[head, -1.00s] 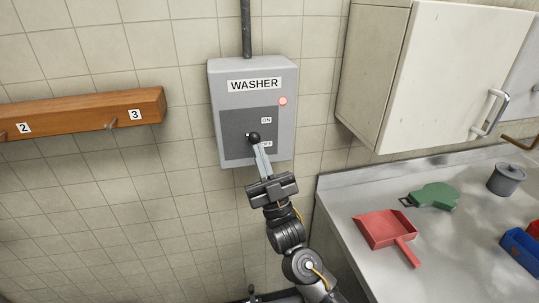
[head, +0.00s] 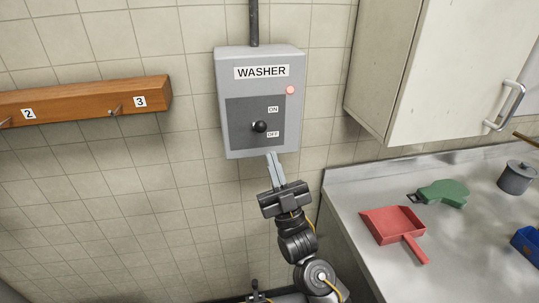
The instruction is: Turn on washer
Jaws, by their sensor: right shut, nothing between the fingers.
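The washer switch box (head: 228,80) is a grey box on the tiled wall, labelled WASHER. Its dark panel carries an ON label above an OFF label, and a black ball-ended lever (head: 260,127) that sits between them, closer to OFF. A small pale red lamp (head: 291,90) is at the upper right of the box. My left gripper is not in view.
A wooden hook rail (head: 75,98) is on the wall at left. A white cabinet (head: 435,70) hangs at right, above a steel counter (head: 360,185) holding a red dustpan (head: 393,224), a green object (head: 443,193), a grey pot (head: 516,177) and a blue bin (head: 526,246).

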